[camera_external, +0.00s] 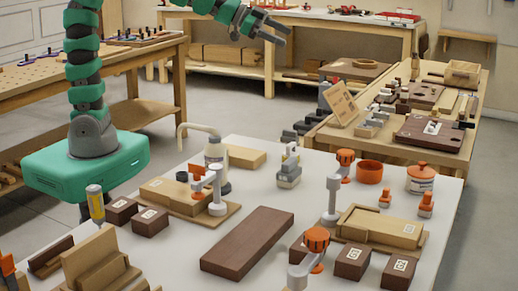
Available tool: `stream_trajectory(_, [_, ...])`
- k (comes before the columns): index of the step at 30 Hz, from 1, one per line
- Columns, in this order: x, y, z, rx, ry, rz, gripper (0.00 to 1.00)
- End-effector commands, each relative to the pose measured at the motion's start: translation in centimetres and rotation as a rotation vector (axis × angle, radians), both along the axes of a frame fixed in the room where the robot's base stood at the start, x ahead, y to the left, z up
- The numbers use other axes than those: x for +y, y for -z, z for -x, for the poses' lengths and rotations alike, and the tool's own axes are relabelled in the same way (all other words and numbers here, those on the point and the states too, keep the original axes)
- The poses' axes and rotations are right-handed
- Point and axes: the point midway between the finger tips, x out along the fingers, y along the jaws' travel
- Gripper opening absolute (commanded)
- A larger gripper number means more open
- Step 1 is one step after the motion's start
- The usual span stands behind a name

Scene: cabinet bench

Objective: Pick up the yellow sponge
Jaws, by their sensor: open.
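I cannot make out a yellow sponge in this view. My gripper (284,35) is at the upper middle, raised well above the white table (345,272) and toward its far side. It is open, with nothing visible between its fingers. The table holds wooden blocks and boards, such as a long dark brown block (247,243) in the middle and a tan block (245,157) at the back.
An orange bowl (369,172) and an orange-lidded jar (420,178) stand at the back right. Dark boxes (352,261) sit front right. A cluttered wooden bench (395,150) is behind.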

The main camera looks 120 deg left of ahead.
Motion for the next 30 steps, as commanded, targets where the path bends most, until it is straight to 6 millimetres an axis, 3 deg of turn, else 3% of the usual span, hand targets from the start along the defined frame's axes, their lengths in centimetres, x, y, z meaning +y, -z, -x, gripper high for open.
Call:
stream_trajectory(1, [1.4,4.3,0.7,0.024,0.003,0.011,0.64])
stream_trajectory(3, [2.6,8.6,1.6,0.042,0.022,0.021,0.64])
stream_trajectory(8, [3.3,17.6,4.0,0.049,0.090,0.080,0.64])
stream_trajectory(12, [2.1,23.6,6.0,0.013,0.163,0.155,0.64])
stream_trajectory(15, [0.7,26.3,7.0,-0.025,0.210,0.209,0.64])
stream_trajectory(18, [-0.4,27.4,7.6,-0.065,0.245,0.242,0.64])
stream_trajectory(23, [-1.3,28.0,7.9,-0.095,0.270,0.270,0.64])
stream_trajectory(30, [-1.5,28.6,5.8,-0.097,0.275,0.273,0.64])
